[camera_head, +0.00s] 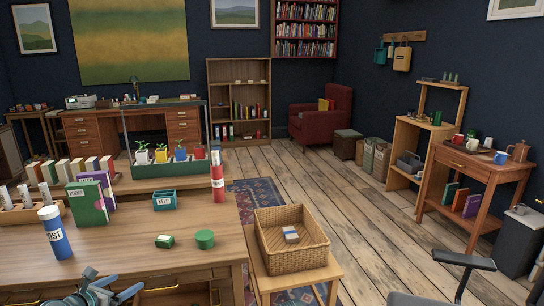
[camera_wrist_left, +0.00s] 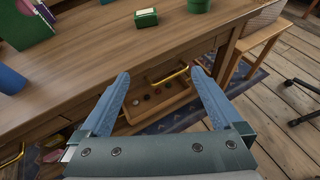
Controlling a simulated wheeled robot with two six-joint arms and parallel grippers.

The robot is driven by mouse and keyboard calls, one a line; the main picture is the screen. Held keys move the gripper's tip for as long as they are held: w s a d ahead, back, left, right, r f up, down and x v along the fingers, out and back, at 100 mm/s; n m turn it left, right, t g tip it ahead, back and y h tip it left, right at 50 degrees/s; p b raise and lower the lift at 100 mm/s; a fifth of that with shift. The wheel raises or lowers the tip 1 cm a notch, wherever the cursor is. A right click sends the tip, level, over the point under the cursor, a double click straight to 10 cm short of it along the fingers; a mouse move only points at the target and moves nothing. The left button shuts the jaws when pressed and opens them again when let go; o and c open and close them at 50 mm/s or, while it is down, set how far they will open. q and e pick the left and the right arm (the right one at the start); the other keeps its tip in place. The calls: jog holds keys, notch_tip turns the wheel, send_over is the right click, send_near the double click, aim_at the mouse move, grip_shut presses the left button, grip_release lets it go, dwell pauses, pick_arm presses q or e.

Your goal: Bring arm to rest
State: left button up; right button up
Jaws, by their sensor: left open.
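My left gripper (camera_head: 113,280) is at the bottom left of the head view, low in front of the wooden desk (camera_head: 120,245). In the left wrist view its two blue fingers (camera_wrist_left: 160,72) are spread wide with nothing between them. Beyond the fingertips are the desk's front edge and an open drawer (camera_wrist_left: 158,104) holding several small round items. The gripper appears apart from the desk and drawer. My right gripper is not in view.
On the desk stand a blue cylinder (camera_head: 55,232), a green book (camera_head: 87,202), a small green box (camera_head: 164,241), a round green tin (camera_head: 204,239) and a teal KEEP box (camera_head: 165,200). A wicker basket (camera_head: 290,257) sits to the right. Open wooden floor (camera_head: 350,225) lies beyond.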

pick_arm(q)
jog(key=s+d+f+m+g+h, duration=0.1)
jog(key=d+f+m+g, duration=0.3)
jog(key=d+m, duration=0.55)
jog(key=s+d+f+m+g+h, duration=0.1)
jog(key=d+f+m+g, duration=0.25)
jog(key=d+m, duration=0.65)
jog(key=s+d+f+m+g+y, duration=0.3)
jog(key=s+d+m, duration=0.4)
jog(key=d+m, duration=0.1)
jog(key=s+d+f+m+g+y, duration=0.2)
jog(key=s+d+m+g, duration=0.1)
jog(key=s+d+m, duration=0.5)
notch_tip(320, 180, up, 28)
jog(key=d+m+p, duration=0.1)
jog(key=p, duration=2.7)
jog(key=shift+w+y, duration=0.3)
jog(key=shift+y, duration=0.1)
